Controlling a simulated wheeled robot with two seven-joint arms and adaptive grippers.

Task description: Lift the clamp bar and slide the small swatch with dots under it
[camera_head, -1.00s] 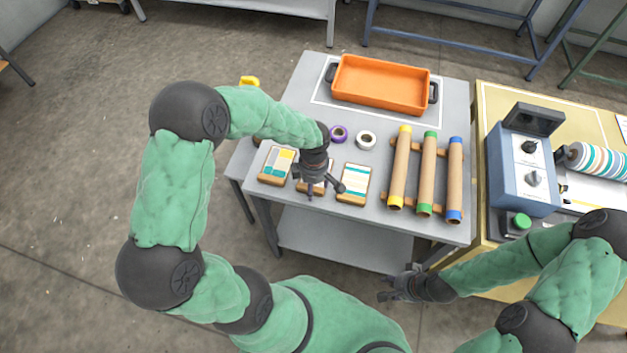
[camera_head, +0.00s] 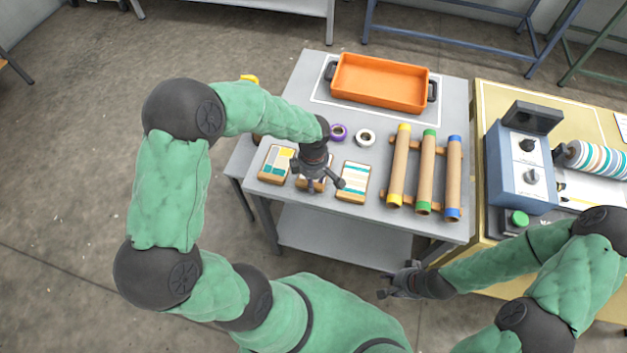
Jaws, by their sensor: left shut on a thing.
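My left gripper (camera_head: 317,184) points down over the middle swatch block (camera_head: 302,184) in a row of three on the grey table. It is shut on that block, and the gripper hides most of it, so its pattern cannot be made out. The left swatch (camera_head: 275,165) has grey and yellow patches. The right swatch (camera_head: 353,182) has teal and pale stripes. My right gripper (camera_head: 390,284) is empty and looks open, in front of the table's lower right edge. I cannot make out a clamp bar for certain.
An orange tray (camera_head: 381,105) sits at the back of the grey table (camera_head: 300,95). A blue control box (camera_head: 527,175) and striped roll (camera_head: 590,162) are on the yellow table.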

